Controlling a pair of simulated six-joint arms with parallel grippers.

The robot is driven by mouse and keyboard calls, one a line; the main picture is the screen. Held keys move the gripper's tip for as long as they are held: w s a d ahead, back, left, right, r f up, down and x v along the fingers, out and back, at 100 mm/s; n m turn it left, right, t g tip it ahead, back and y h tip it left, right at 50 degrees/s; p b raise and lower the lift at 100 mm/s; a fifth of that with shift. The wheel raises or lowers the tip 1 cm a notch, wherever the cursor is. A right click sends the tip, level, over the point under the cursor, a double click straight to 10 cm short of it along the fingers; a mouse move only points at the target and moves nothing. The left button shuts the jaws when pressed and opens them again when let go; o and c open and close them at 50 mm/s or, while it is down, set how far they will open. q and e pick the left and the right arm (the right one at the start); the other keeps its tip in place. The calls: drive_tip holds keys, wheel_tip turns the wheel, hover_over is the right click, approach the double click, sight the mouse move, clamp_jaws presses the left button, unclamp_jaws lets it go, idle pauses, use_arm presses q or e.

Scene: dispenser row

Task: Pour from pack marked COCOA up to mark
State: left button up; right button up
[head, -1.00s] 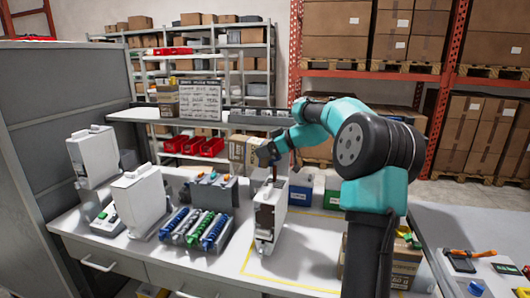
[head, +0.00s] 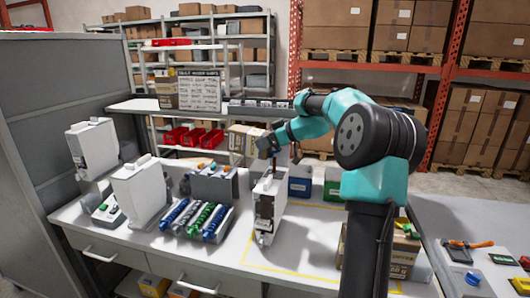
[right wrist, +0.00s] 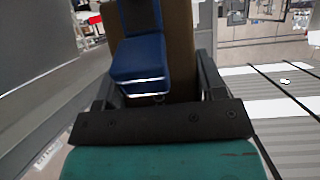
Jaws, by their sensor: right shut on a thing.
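My right gripper (head: 268,146) is above the open top of the middle white dispenser (head: 268,208), which has a dark window in its front. The gripper is shut on a brown pack (right wrist: 182,50), seen between its fingers in the right wrist view; its marking cannot be read there. In the head view a thin dark reddish-brown strip (head: 274,166) runs from the gripper down to the dispenser's top; I cannot tell if it is falling powder. The dispenser's level mark is too small to make out. My left gripper is not in view.
Two more white dispensers (head: 140,193) (head: 93,148) stand at the left. A rack of blue and green tubes (head: 196,220) is left of the middle dispenser. A blue box (head: 300,186) and a green box (head: 332,189) stand behind it. Yellow tape marks the bench.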

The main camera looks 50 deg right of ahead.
drive_tip(key=shift+s+d+r+t+y, duration=0.15)
drive_tip(key=shift+s+t, duration=0.1)
drive_tip(key=shift+t, duration=0.25)
drive_tip(key=shift+s+d+f+t+y, duration=0.15)
drive_tip(key=shift+s+t, duration=0.1)
drive_tip(key=shift+t, duration=0.25)
idle(2.8)
drive_tip(key=shift+w+a+r, duration=0.1)
drive_tip(key=shift+w+a, duration=0.05)
drive_tip(key=shift+a, duration=0.05)
drive_tip(key=shift+w+a+g, duration=0.1)
drive_tip(key=shift+w+g, duration=0.2)
drive_tip(key=shift+g, duration=0.6)
drive_tip(key=shift+w+a+h, duration=0.1)
drive_tip(key=shift+h, duration=0.3)
drive_tip(key=shift+w+a+r+g+h, duration=0.15)
drive_tip(key=shift+w+g+h, duration=0.25)
drive_tip(key=shift+g, duration=0.5)
drive_tip(key=shift+r, duration=0.1)
